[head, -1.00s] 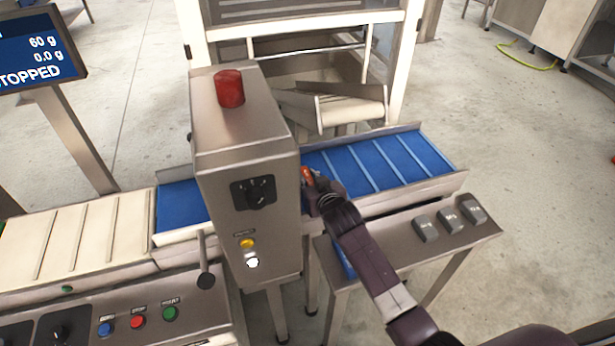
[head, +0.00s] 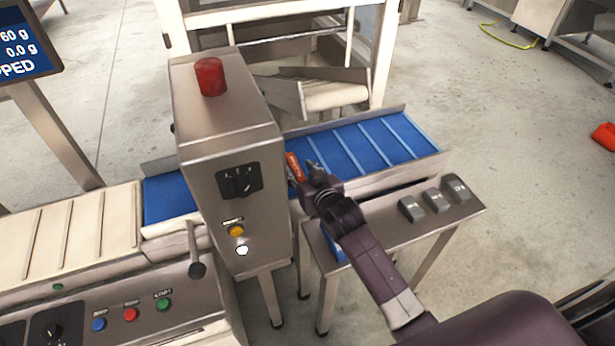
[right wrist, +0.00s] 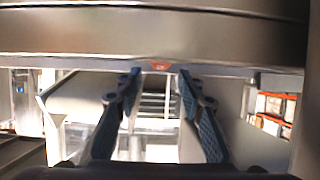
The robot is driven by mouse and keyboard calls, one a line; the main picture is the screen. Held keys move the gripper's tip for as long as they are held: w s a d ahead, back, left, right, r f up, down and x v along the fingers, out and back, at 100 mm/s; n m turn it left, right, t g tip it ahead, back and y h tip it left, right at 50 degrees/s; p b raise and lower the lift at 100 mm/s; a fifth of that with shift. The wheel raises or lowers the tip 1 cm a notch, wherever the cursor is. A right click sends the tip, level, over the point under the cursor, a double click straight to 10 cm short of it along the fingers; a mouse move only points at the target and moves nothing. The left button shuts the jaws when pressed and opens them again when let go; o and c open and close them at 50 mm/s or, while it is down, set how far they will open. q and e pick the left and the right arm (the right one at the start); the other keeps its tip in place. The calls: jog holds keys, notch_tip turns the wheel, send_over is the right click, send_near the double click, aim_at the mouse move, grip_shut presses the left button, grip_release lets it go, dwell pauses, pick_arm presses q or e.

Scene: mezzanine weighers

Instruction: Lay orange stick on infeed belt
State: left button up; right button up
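The orange stick (head: 296,167) shows in the head view at the near end of the blue infeed belt (head: 372,146), close beside the metal housing. My right gripper (head: 312,168) is just right of the stick over the belt's near side. In the right wrist view its two fingers (right wrist: 159,80) are spread apart, with a small orange patch (right wrist: 158,66) visible just beyond the tips, apparently the stick's end. My left gripper is not in view.
The metal housing (head: 228,150) with a red lamp (head: 210,77) stands left of the gripper. Several grey weights (head: 433,200) sit on a side shelf in front of the belt. A tilted chute (head: 330,96) is behind. The belt's right part is clear.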

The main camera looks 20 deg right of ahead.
jog(key=shift+v, duration=2.9)
